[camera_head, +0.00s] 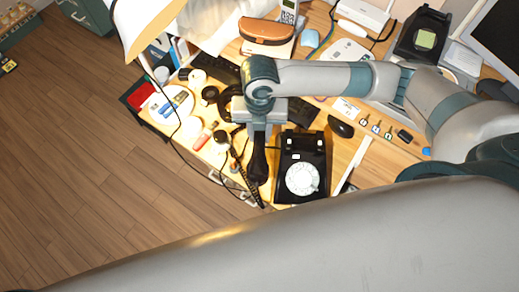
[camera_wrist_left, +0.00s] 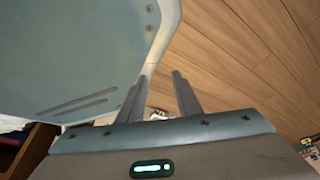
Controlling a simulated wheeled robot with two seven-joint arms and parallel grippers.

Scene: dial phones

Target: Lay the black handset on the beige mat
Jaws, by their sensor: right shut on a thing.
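The black dial phone (camera_head: 301,178) stands at the front of the wooden desk, with a white dial and an empty-looking cradle. My right gripper (camera_head: 258,140) points down just left of it, shut on the black handset (camera_head: 259,166). The handset hangs upright-looking beside the phone, and a coiled cord shows below it. I cannot tell whether it touches the desk. I cannot make out the beige mat clearly. My left gripper (camera_wrist_left: 162,88) is open and empty in the left wrist view, with the floor behind it; it is not visible in the head view.
Bottles and small jars (camera_head: 202,138) crowd the desk left of my right gripper. A black mouse (camera_head: 341,127) lies right of the phone. A brown case (camera_head: 267,31) and a second black device (camera_head: 422,37) are at the back. A lamp shade (camera_head: 146,24) overhangs the left.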

